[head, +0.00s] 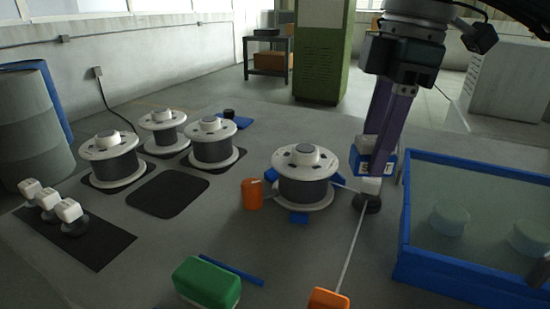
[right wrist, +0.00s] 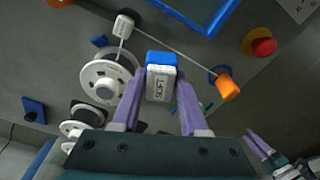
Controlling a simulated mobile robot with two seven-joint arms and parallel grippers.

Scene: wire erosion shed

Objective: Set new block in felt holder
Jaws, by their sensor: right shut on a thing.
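My right gripper (head: 372,165) is shut on a blue-and-white block (head: 386,161). In the right wrist view the block (right wrist: 161,82) sits between my purple fingers, its white face lettered "SOFT". In the head view it hangs just above and behind a small white piece (head: 370,186) on a dark round base (head: 366,203); I cannot tell whether they touch. A pale wire runs from the wire spool (head: 303,190) to this piece, which also shows in the right wrist view (right wrist: 123,26). My left gripper (right wrist: 268,152) shows small at the right wrist view's lower right; its opening is unclear.
A blue-rimmed tank (head: 402,235) stands close on the right. Several spools (head: 110,160) and white pieces on a dark mat (head: 105,247) stand left.

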